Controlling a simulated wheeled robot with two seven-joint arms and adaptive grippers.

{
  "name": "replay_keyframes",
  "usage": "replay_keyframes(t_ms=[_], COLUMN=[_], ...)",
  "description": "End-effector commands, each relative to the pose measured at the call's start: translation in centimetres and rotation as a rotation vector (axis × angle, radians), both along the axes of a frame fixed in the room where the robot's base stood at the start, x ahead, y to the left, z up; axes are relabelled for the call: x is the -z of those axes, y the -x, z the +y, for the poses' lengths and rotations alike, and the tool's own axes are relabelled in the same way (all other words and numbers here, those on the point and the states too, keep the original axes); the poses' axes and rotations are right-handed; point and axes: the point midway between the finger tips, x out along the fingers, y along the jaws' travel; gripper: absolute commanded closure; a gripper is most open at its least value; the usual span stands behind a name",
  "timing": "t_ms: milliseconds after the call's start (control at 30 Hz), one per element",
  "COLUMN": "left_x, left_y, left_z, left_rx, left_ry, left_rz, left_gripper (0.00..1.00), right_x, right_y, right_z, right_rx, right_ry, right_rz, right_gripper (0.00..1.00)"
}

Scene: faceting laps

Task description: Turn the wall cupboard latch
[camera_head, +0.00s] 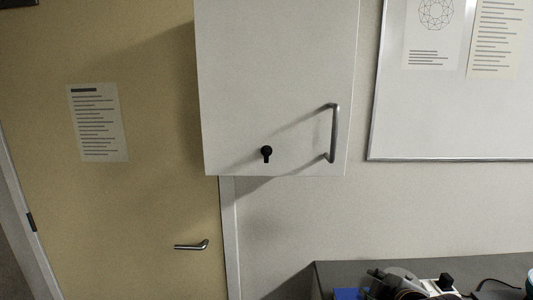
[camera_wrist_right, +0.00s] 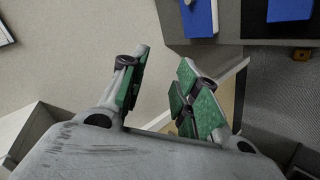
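The wall cupboard (camera_head: 275,80) is a pale box with its door shut, in the upper middle of the head view. Its latch (camera_head: 266,152) is a small black knob with a short tab pointing down, low on the door. A grey bar handle (camera_head: 334,132) stands upright to the right of the latch. My right gripper (camera_wrist_right: 163,78) shows in its wrist view, with green-padded fingers spread apart and nothing between them. Neither the latch nor the cupboard can be made out there. No gripper is clearly seen near the cupboard in the head view, and my left gripper is not in view.
A tan door (camera_head: 150,200) with a lever handle (camera_head: 192,246) is at left. A dark bench (camera_head: 480,268) at lower right holds grey and black equipment (camera_head: 402,281) and a blue item (camera_head: 348,294). A whiteboard (camera_head: 440,125) hangs at right. The space before the cupboard looks clear.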

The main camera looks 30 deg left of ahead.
Motion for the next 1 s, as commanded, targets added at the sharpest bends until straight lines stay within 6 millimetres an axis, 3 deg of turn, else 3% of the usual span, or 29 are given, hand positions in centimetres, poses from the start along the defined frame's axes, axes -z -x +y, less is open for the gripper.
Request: replay_keyframes(t_ms=[100,500,1000], left_x=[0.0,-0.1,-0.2], left_y=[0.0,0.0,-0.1], left_z=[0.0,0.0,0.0], left_rx=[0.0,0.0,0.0], left_ry=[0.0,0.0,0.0], left_rz=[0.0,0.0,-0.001], left_gripper=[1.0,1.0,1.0], right_x=[-3.0,-11.5,-20.2], right_y=[0.1,1.7,6.0], right_z=[1.6,6.4,11.6], right_rx=[-0.07,-0.281,-0.495], right_ry=[0.056,0.276,0.611], right_rz=[-0.079,-0.339,-0.668], right_gripper=[0.69,0.69,0.69])
